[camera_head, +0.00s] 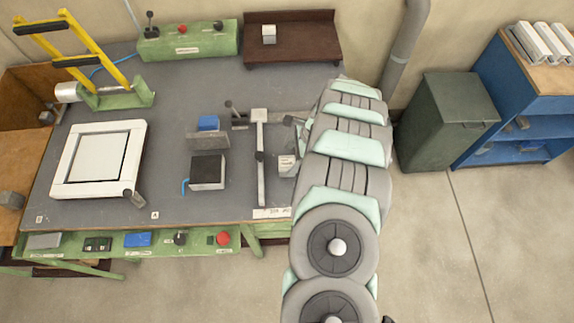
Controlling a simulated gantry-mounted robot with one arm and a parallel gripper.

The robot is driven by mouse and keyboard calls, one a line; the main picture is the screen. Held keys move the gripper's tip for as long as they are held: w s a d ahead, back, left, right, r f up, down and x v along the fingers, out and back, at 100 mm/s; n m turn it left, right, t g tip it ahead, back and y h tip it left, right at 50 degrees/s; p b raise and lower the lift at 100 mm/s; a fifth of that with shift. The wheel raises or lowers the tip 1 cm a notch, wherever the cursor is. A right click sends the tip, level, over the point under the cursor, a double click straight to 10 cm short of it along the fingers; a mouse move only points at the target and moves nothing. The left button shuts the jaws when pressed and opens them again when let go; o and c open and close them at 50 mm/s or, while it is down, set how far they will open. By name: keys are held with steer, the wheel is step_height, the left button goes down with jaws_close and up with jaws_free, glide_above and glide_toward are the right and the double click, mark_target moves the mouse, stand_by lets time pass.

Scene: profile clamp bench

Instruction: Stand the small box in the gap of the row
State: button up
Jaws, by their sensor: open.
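No box is plainly marked as the small box, and I cannot tell which one the task means. A small pale box (287,165) sits at the bench's right part, beside my arm and partly covered by it. Another small light box (268,34) stands on the brown tray at the back. A blue block (208,123) stands behind a grey upright plate (208,141). A black-topped box (208,168) is in front of that plate. I cannot make out a row with a gap on the bench. My gripper is hidden behind my arm.
A white square frame (59,188) lies on the bench at left, near a yellow-handled clamp (81,45). A metal rail (261,160) stands mid-right. A brown tray (315,44) is at the back. A green bin (445,115) and blue shelf (490,110) with white binders stand right.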

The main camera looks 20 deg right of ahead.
mark_target(287, 162)
steer(key=shift+p+x, duration=0.5)
steer(key=shift+x, duration=1.85)
steer(key=shift+d, duration=0.15)
steer(key=shift+c, duration=0.6)
jaws_close()
steer(key=shift+r, duration=0.1)
